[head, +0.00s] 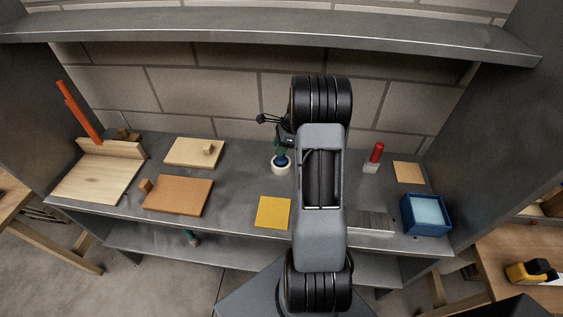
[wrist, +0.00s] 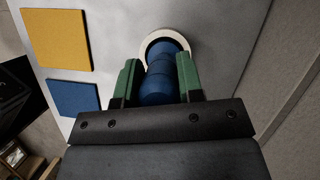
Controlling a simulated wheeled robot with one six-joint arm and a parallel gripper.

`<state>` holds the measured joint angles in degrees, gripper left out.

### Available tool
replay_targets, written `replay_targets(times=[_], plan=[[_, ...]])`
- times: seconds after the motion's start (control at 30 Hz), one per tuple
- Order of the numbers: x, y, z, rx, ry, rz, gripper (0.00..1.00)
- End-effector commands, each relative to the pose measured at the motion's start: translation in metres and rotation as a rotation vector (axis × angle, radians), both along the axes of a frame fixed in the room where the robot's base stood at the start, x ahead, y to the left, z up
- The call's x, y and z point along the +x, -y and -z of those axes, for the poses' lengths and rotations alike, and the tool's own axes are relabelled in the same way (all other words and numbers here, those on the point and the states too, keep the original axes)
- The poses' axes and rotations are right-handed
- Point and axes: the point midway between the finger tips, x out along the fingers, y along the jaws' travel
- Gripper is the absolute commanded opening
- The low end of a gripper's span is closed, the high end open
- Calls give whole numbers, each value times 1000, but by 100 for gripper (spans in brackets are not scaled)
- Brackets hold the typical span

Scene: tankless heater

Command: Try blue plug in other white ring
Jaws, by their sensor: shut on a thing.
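The blue plug (wrist: 157,82) is a stepped, rounded dark-blue piece between the green fingers of my gripper (wrist: 160,77). My gripper is shut on it. In the head view, my gripper (head: 282,150) points down over a white ring (head: 273,165) on the grey shelf, and the plug's blue end (head: 281,160) shows at the ring's opening. The white ring also shows in the wrist view (wrist: 164,32), with its rim around the plug's far end. I cannot tell how deep the plug sits. Only one white ring is in view; my arm hides part of the shelf.
A yellow square (head: 272,212) lies in front of the ring. Wooden boards (head: 178,195) lie to the left. A red-topped piece (head: 376,153) and a blue box (head: 426,226) stand to the right. An upper shelf (head: 250,33) and brick wall bound the space.

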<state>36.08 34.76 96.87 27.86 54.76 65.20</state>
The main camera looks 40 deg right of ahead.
Motion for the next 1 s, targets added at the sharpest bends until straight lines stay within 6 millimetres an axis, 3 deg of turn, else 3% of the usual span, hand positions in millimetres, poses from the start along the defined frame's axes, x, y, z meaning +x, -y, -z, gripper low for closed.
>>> replay_targets(times=[1.0], plan=[[0,0,-10,0,0,0,0]])
